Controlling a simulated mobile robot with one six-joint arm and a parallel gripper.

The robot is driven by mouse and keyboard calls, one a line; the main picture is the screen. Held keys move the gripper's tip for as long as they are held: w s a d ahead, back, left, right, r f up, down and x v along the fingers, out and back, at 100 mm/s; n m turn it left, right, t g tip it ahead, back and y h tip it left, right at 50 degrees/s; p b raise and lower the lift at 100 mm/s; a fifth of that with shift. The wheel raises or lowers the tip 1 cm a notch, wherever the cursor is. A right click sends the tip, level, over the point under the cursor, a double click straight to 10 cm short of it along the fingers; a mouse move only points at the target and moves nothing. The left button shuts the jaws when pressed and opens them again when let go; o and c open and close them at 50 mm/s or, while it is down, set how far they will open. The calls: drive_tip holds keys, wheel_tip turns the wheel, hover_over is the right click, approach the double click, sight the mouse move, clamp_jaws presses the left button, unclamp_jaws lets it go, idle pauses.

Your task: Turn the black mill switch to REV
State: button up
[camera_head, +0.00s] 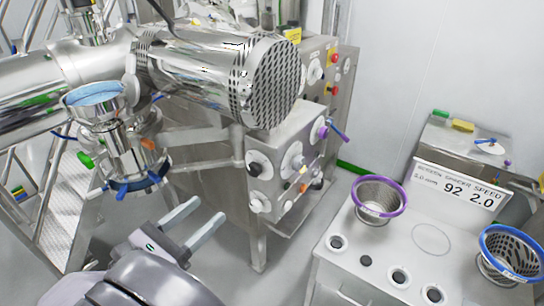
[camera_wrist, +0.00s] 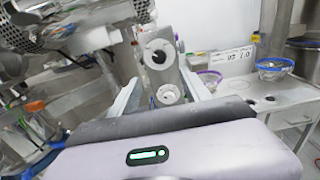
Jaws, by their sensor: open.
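A steel control box (camera_head: 280,150) carries several round dials and knobs below the large perforated drum. A black knob (camera_head: 255,169) on a white round plate sits at the left of its near face, and a whitish knob (camera_head: 259,205) sits below it. In the wrist view the black knob (camera_wrist: 158,56) shows ahead, above the whitish knob (camera_wrist: 168,94). The switch labels and its setting are too small to read. My gripper (camera_head: 209,210) is open and empty, below and left of the box in the head view, apart from the knobs. Its fingers point toward the box.
A steel mill with a blue-topped funnel (camera_head: 95,95) and blue clamp stands at left. A white bench (camera_head: 340,262) at right holds a purple-rimmed sieve (camera_head: 378,198), a blue-rimmed sieve (camera_head: 512,250) and a sign (camera_head: 459,190). Open floor lies between box and bench.

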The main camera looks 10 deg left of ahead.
sight(252, 172)
drive_tip(key=b+x, duration=0.2)
drive_tip(key=x, duration=1.3)
drive_tip(key=shift+w+b, duration=0.35)
drive_tip(key=shift+w, duration=0.05)
clamp_jaws()
